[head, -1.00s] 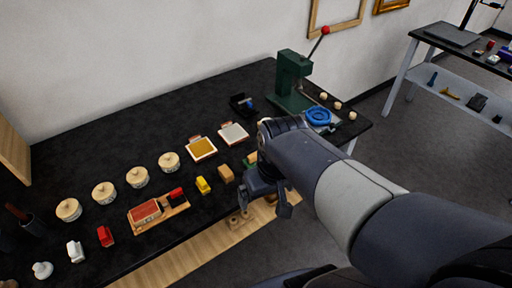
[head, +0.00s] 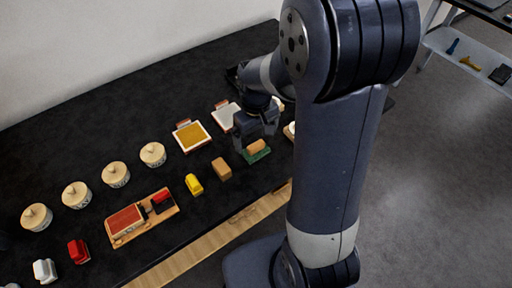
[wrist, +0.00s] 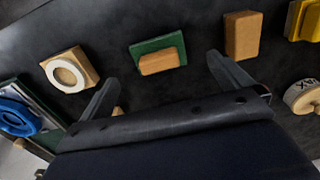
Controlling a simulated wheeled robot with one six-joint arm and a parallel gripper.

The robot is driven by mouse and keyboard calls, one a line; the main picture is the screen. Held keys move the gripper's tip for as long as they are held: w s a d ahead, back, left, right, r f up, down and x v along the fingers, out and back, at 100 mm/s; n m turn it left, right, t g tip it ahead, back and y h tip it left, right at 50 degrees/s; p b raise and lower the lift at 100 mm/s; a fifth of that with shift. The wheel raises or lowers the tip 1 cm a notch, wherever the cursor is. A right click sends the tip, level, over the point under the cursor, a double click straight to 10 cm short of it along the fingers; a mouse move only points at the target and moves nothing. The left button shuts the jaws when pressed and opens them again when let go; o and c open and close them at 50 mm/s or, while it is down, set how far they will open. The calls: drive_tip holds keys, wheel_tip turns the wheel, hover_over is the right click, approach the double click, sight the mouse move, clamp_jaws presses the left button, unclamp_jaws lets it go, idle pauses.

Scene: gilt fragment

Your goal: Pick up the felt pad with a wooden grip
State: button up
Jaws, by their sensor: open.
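The felt pad with a wooden grip is a flat green pad (head: 259,156) with a tan wooden block on top. It lies on the black table, near its front edge, in the head view. In the wrist view the green pad (wrist: 165,45) shows whole at the upper middle, its wooden grip on the near side. My gripper (head: 256,136) is open and empty, just above and behind the pad in the head view. In the wrist view the fingers of my gripper (wrist: 163,72) point toward the pad, one on each side, apart from it.
A plain wooden block (head: 222,169) and a yellow block (head: 194,184) stand to the pad's left. Behind are trays with a yellow pad (head: 191,136) and a white pad (head: 225,117). A wooden block with a white ring (wrist: 69,73) is on the pad's other side.

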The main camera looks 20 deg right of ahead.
sight(256, 144)
drive_tip(key=shift+w+f+p, duration=0.15)
drive_tip(key=shift+f+p, duration=0.1)
drive_tip(key=shift+f, duration=1.15)
drive_tip(key=shift+w+f+p, duration=0.1)
drive_tip(key=shift+f+p, duration=0.1)
drive_tip(key=shift+f, duration=1.2)
drive_tip(key=shift+c, duration=0.6)
drive_tip(key=c, duration=1)
